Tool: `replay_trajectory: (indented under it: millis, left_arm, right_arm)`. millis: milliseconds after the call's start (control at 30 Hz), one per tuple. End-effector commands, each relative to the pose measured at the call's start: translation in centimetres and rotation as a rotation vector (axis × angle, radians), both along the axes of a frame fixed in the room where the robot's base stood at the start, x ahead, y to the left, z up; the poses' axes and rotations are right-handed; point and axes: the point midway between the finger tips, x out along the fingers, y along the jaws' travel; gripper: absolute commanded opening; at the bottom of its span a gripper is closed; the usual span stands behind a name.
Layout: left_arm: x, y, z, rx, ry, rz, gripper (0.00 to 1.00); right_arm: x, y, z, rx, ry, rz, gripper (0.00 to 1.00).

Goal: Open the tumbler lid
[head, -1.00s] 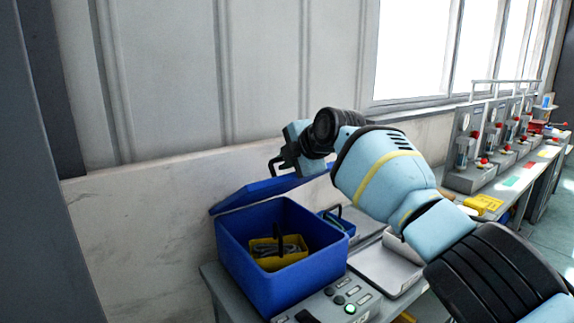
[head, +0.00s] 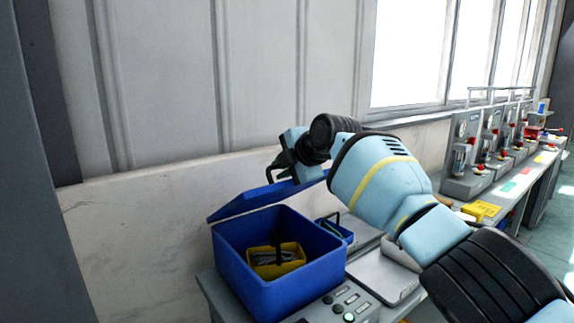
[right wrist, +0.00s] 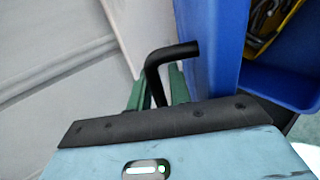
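The tumbler is a blue box (head: 265,285) on a grey bench. Its blue lid (head: 250,203) is hinged at the back and stands raised at a slant, so the inside shows. A black bent handle (head: 272,170) rises from the lid; it also shows in the right wrist view (right wrist: 160,58), beside the blue lid (right wrist: 210,50). My right gripper (head: 284,168) is at this handle, behind the lid's upper side. In the right wrist view its dark green fingers (right wrist: 157,88) lie on either side of the handle; whether they press on it is unclear. My left gripper is out of view.
A yellow bin (head: 277,270) with grey parts sits inside the box. A smaller blue container (head: 338,232) and a light tray (head: 382,278) stand to the right. A button panel (head: 345,305) is in front. The wall is close behind.

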Motion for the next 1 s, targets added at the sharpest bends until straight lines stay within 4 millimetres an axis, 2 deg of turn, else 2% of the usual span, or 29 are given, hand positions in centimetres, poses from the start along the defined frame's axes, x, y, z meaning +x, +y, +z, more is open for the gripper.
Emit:
replay_trajectory:
  millis: [333,1000]
  left_arm:
    - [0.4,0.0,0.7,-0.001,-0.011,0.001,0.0]
    - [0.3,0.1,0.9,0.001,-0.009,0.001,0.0]
  right_arm:
    - [-1.1,-1.0,1.2,0.0,-0.003,0.001,0.2]
    - [-5.0,-3.7,4.1,0.0,-0.001,0.001,0.2]
